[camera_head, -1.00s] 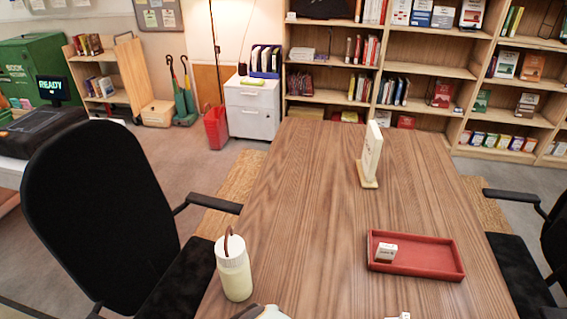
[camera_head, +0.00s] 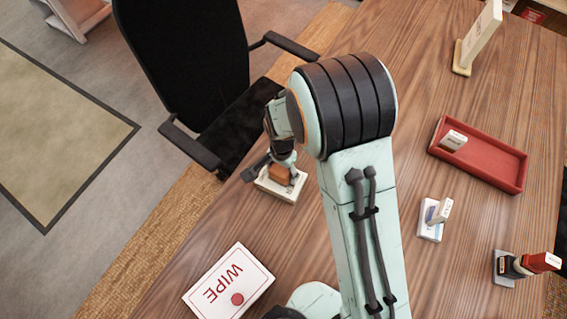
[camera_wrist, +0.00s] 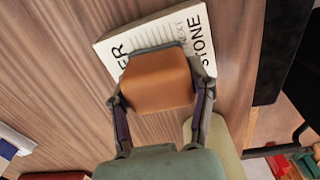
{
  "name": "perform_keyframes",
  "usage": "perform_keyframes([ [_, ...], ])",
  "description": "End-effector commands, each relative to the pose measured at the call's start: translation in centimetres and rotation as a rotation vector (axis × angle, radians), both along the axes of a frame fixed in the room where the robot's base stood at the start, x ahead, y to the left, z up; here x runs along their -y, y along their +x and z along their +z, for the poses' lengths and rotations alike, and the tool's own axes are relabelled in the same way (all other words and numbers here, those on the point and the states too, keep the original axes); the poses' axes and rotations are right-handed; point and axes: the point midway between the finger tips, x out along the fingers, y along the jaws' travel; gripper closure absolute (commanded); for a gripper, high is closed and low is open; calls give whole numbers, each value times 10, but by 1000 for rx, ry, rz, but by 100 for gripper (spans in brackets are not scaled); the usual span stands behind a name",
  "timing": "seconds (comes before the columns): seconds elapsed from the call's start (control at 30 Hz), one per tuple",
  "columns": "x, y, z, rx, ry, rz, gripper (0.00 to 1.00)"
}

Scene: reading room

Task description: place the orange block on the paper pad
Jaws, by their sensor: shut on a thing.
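The orange block (camera_wrist: 155,82) is between the two fingers of my gripper (camera_wrist: 158,92) in the wrist view. The gripper is shut on it. In the head view the orange block (camera_head: 280,174) shows below my gripper (camera_head: 281,166), over the near part of the table. The paper pad (camera_head: 288,192) is a white slab right under the block. In the wrist view the printed pad (camera_wrist: 118,42) sticks out beyond the block, which hides its middle. I cannot tell whether the block touches the pad.
A white box marked WIPE (camera_head: 222,290) lies nearer on the table. A red tray (camera_head: 490,165) with a small white block (camera_head: 453,140), a white-blue item (camera_head: 433,220) and a red-black item (camera_head: 520,265) are at right. A black chair (camera_head: 190,70) stands beyond the table edge.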

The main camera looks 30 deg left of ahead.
Motion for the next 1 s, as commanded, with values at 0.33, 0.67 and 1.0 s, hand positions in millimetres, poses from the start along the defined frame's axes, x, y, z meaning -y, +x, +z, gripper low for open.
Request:
perform_keyframes([
  [0.33,0,0,-3,1,0,-1,83],
  [0.67,0,0,-2,1,1,-1,20],
  [1.0,-1,2,37,6,6,-2,20],
])
